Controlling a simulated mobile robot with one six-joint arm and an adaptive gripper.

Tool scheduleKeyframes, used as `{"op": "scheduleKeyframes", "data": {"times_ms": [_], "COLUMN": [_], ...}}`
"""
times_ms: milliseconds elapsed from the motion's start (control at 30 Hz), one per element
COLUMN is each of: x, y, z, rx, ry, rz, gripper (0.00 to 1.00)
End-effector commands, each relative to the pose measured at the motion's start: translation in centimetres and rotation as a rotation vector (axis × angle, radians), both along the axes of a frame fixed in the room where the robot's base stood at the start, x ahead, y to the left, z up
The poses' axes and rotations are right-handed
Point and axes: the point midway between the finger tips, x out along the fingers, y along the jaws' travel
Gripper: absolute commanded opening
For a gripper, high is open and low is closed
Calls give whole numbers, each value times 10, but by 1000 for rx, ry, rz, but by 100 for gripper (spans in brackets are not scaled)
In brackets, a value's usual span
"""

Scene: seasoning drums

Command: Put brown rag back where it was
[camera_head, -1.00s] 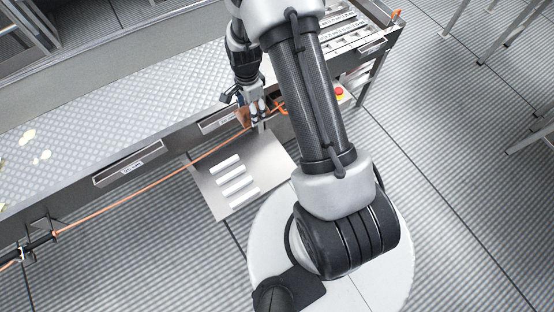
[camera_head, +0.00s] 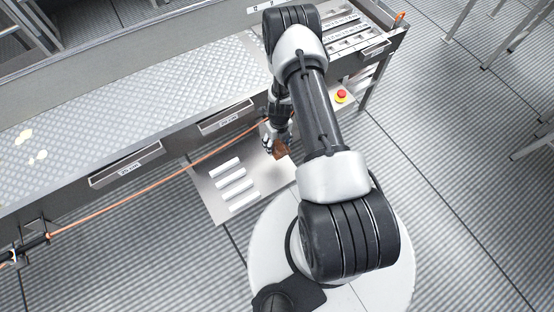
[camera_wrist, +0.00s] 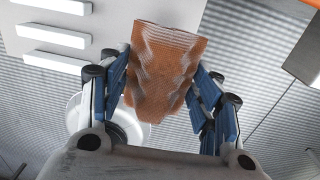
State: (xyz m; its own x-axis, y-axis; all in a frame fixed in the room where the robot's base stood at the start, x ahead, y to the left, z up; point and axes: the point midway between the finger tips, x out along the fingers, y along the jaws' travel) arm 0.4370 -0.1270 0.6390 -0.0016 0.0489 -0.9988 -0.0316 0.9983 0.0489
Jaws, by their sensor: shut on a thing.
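The brown rag (camera_wrist: 163,70) is between the blue fingers of my gripper (camera_wrist: 165,88) in the wrist view. It hangs with wavy folds, and both fingers press at its sides. In the head view the rag (camera_head: 281,149) is a small brown patch at the tip of my gripper (camera_head: 274,143). My gripper is shut on it beside the conveyor's front side, over or near the right part of a grey metal plate (camera_head: 262,187). I cannot tell how high above the plate the rag is.
The plate carries several white bars (camera_head: 231,178) on its left part. An orange cable (camera_head: 150,183) runs along the front of the patterned conveyor (camera_head: 150,100). A red button (camera_head: 341,96) sits right of my arm. Ribbed floor is open at right.

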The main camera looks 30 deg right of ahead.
Motion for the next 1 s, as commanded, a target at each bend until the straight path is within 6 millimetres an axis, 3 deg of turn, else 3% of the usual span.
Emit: {"op": "scheduleKeyframes", "data": {"times_ms": [33,100,300,567,800,1000], "x": [-1,-1,0,0,0,1], "y": [0,0,0,0,0,0], "z": [-20,-39,-80,-98,-133,-134], "rx": [1,1,0,0,0,0], "ry": [2,2,0,0,0,-1], "rz": [-1,-1,2,2,3,3], "gripper": [36,36,36,36,36,36]}}
